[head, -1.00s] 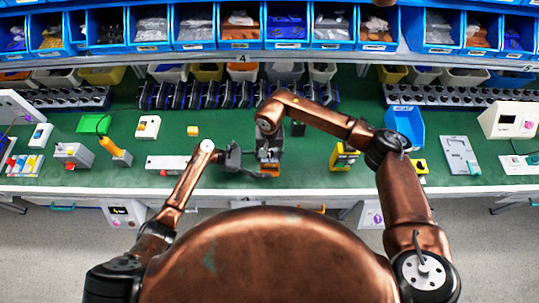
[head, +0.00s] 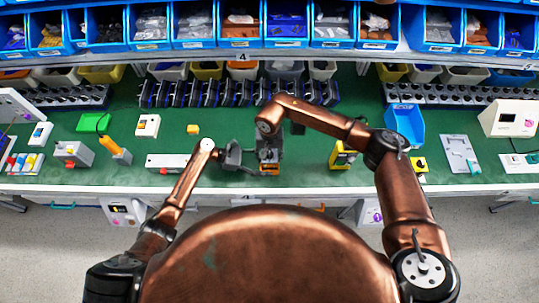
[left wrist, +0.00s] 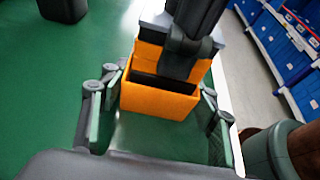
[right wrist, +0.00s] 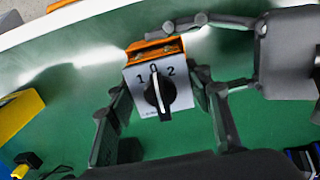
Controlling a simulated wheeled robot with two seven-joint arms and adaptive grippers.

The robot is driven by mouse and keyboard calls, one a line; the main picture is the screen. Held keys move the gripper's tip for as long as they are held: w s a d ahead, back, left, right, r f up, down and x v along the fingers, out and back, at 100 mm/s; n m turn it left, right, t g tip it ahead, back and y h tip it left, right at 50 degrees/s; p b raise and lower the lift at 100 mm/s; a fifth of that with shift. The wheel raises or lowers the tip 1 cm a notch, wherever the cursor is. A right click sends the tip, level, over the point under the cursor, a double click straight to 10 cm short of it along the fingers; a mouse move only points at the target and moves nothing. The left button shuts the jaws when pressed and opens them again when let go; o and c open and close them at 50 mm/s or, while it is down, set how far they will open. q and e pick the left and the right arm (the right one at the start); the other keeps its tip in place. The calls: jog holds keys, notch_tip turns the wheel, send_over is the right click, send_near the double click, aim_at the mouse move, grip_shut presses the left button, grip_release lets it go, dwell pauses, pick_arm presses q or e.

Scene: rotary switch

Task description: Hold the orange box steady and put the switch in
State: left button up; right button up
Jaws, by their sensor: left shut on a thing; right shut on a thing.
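The orange box (left wrist: 158,98) stands between the fingers of my left gripper (left wrist: 162,90), which is shut on its sides. Its dark opening shows in the left wrist view. The switch (right wrist: 157,90) has a grey face marked 1, 0 and 2 and a black knob with a white line pointing towards 0. My right gripper (right wrist: 158,84) has a finger at each side of the switch and is shut on it. An orange part of the box (right wrist: 155,50) shows right behind the switch face's upper edge. I cannot tell how deep the switch sits. In the head view both grippers meet at the box (head: 270,170).
A white box with a red button (head: 167,162) lies left of my left gripper. A yellow and black device (head: 342,157) stands to the right. A blue bin (head: 406,122) and a row of black parts (head: 215,93) are behind. Green bench shows between them.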

jog(key=shift+f, duration=1.1)
jog(key=o, duration=1.4)
notch_tip(320, 180, up, 12)
pick_arm(q)
jog(key=o, duration=1.3)
jog(key=shift+a, duration=0.1)
